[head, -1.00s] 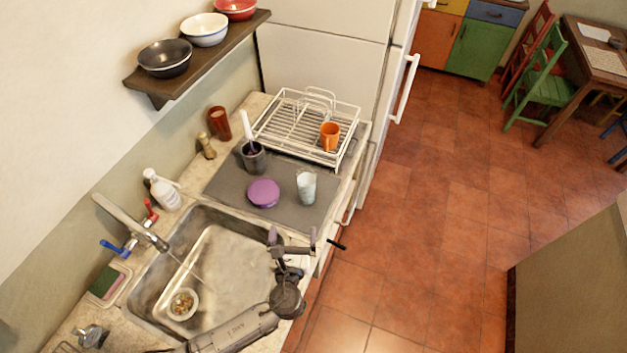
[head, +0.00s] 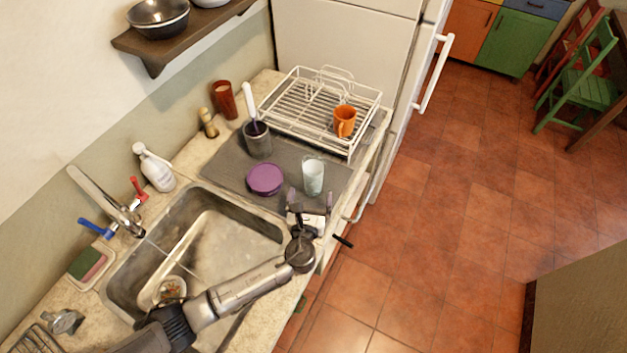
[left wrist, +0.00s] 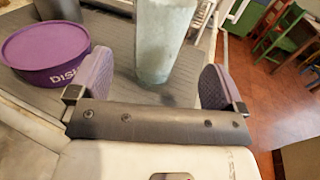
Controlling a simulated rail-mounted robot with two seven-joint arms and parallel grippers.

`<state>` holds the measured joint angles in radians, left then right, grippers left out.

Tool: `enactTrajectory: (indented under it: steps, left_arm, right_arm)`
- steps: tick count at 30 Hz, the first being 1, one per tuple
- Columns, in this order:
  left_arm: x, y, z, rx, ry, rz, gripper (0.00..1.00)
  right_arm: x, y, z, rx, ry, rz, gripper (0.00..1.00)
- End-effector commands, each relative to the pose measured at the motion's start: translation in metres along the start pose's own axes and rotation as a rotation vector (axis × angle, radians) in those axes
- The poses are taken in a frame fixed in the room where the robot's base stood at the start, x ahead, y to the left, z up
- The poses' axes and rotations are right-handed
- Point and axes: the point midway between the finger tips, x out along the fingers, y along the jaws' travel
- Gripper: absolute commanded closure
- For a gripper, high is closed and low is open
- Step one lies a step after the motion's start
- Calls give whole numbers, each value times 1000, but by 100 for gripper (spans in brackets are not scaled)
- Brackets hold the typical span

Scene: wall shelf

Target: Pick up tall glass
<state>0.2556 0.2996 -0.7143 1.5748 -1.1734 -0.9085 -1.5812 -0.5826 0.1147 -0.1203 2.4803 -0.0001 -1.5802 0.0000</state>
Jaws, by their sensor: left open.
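The tall glass (head: 313,176) is pale and translucent. It stands upright on the grey mat, near the counter's front edge. My left gripper (head: 309,199) is open and empty on the near side of the glass. In the left wrist view the glass (left wrist: 164,40) is ahead of the palm, between the lines of the two purple finger pads (left wrist: 155,80). I cannot tell whether the fingers reach past its near side. The top of the glass is cut off in that view. My right gripper is not in view.
A purple tub (head: 265,179) stands on the grey mat (head: 222,172), left of the glass. A dark cup (head: 258,141) with a utensil stands behind. The dish rack (head: 300,103) holds an orange mug (head: 345,121). The sink (head: 215,245) is below my left arm.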

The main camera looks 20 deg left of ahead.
Motion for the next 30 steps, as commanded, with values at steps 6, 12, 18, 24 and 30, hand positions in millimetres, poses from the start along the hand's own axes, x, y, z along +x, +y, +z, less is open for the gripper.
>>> enactTrajectory:
  steps: [6,12,18,24,30]
  left_arm:
    - [15,0,0,0,-1,0,4]
    - [30,1,-4,1,-1,1,4]
    - [56,1,-9,1,-2,1,4]
    - [68,1,-9,-1,0,0,4]
    - [68,1,-9,-1,0,0,4]
  right_arm:
    - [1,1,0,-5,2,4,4]
    - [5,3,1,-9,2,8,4]
    - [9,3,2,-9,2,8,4]
    - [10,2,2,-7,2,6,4]
    - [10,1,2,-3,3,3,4]
